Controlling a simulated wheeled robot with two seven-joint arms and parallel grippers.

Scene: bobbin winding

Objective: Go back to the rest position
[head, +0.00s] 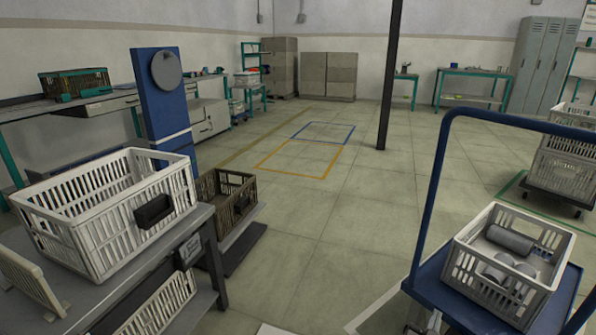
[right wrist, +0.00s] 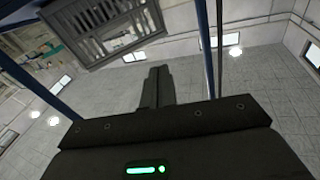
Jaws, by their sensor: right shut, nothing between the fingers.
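My right gripper (right wrist: 155,72) shows in the right wrist view. Its two dark fingers are together with nothing between them, and they point out over the tiled floor. They are apart from the slatted crate (right wrist: 112,32) at the top of that view. I cannot make out either gripper in the head view, and my left gripper is in no view.
A white crate (head: 95,215) stands on a grey table (head: 120,285) at left. A brown crate (head: 228,195) stands behind it. A blue cart (head: 465,305) at right carries a white crate (head: 485,285) with grey cylinders. A dark pole (head: 389,80) stands mid-room. Tiled floor between is clear.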

